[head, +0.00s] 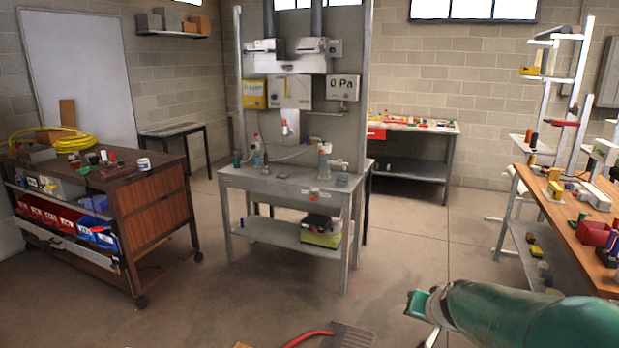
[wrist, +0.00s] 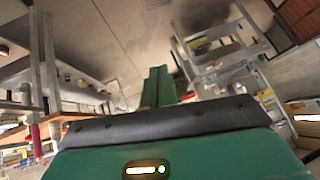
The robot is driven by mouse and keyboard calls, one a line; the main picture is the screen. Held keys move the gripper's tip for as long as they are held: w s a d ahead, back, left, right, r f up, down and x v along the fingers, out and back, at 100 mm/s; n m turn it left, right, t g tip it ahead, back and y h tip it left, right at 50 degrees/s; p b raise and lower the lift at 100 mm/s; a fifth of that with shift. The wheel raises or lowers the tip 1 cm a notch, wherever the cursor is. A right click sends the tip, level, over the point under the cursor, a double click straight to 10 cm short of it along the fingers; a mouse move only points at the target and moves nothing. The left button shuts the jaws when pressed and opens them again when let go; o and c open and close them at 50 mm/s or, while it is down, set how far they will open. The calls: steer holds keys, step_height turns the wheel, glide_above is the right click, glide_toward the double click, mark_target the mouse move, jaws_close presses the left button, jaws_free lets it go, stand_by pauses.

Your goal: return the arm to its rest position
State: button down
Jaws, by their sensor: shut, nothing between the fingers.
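My green arm (head: 530,310) reaches into the head view from the lower right corner. It is above the floor, in front of the wooden-topped bench (head: 585,225). A smaller green part shows at its left end, but I cannot make out fingers there. In the wrist view, the green fingers of my gripper (wrist: 160,86) are together with nothing between them. They point at open floor beside the grey metal workbench (wrist: 222,52), which appears upside down. Nothing touches the fingers in that view.
A brown wheeled cabinet (head: 155,205) is at left. A red hose (head: 308,337) and a floor grate (head: 350,335) lie at the bottom. Floor between the benches (head: 440,240) is clear.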

steer(key=s+a+r+n+g, duration=0.1)
steer(key=s+a+r, duration=0.1)
steer(key=s, duration=0.5)
steer(key=s+a+r+n+g, duration=0.1)
steer(key=s+a, duration=0.3)
steer(key=s, duration=0.4)
steer(key=s+a+r+n, duration=0.2)
steer(key=s+a+r, duration=0.1)
steer(key=s, duration=0.4)
steer(key=shift+s+g, duration=0.25)
steer(key=shift+g, duration=0.15)
steer(key=shift+d, duration=0.1)
